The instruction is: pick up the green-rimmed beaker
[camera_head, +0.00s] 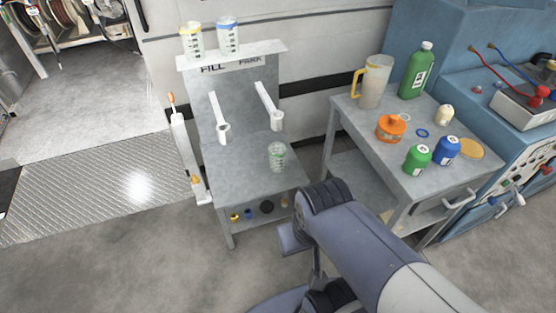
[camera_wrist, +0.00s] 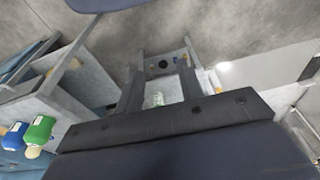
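The green-rimmed beaker (camera_head: 277,157) is a clear cup standing upright on the grey worktop of the fill stand (camera_head: 240,180), near its right side. In the wrist view a small part of the beaker (camera_wrist: 155,99) shows between the fingers, just past the gripper's body, which hides the rest. My gripper (camera_wrist: 160,66) is open, its two dark fingers spread apart with nothing held between them. In the head view my arm comes in from the lower right, in front of the stand, and I cannot make out the fingers there.
Yellow-rimmed (camera_head: 191,40) and blue-rimmed (camera_head: 228,36) beakers stand on the upper shelf (camera_head: 270,48). Two white arms (camera_head: 268,105) project above the worktop. Floor at left is clear.

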